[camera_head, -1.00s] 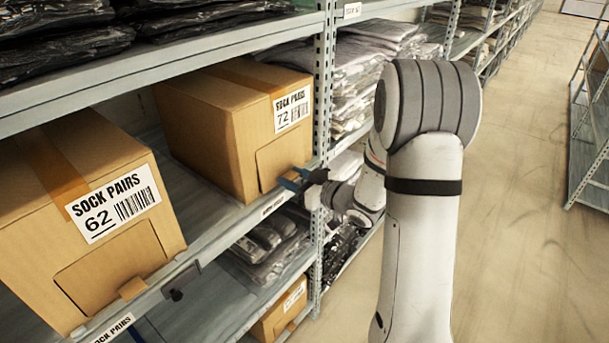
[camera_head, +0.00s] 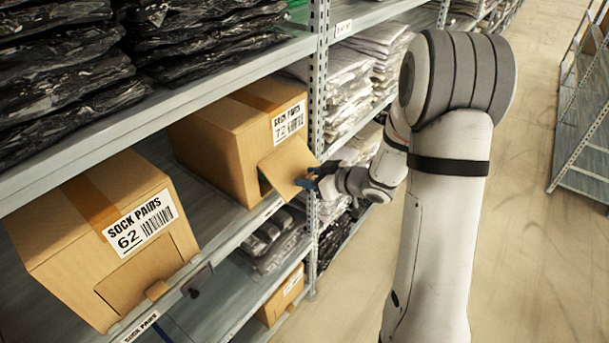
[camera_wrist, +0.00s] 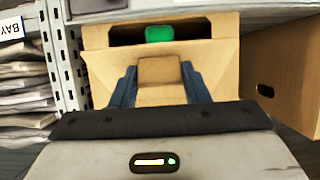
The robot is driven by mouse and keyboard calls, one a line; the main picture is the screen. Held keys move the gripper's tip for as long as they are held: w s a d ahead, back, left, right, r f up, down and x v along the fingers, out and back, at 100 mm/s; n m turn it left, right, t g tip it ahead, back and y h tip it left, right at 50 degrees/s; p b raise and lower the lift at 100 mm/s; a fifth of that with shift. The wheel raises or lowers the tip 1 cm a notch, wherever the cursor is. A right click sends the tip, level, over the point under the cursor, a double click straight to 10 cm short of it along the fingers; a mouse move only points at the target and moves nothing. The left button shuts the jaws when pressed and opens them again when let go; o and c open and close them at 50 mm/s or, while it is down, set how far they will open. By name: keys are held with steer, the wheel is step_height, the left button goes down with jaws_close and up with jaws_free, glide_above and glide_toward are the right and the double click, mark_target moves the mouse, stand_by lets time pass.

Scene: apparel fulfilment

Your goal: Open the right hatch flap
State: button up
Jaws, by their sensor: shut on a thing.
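The right box, labelled SOCK PAIRS 72 (camera_head: 222,155), stands on the middle shelf. Its front hatch flap (camera_head: 287,166) is tilted outward, with a dark gap behind it. My gripper (camera_head: 312,182) is at the flap's outer edge. In the wrist view, the blue fingers are shut on the flap's small cardboard tab (camera_wrist: 160,72). The flap (camera_wrist: 105,65) spreads around them. Beyond it, the opening is dark, with a green thing (camera_wrist: 159,34) inside.
The left box, SOCK PAIRS 62 (camera_head: 75,225), has its hatch closed. A rack upright (camera_head: 318,75) stands close to the right box. Black bagged garments (camera_head: 60,75) fill the shelf above. The aisle floor (camera_head: 535,250) at right is clear.

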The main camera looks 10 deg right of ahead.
steer(key=shift+d+r, duration=0.1)
steer(key=shift+r, duration=0.85)
steer(key=o, duration=1.4)
steer(key=shift+f, duration=0.25)
steer(key=shift+b+v, duration=0.3)
steer(key=shift+v, duration=3.6)
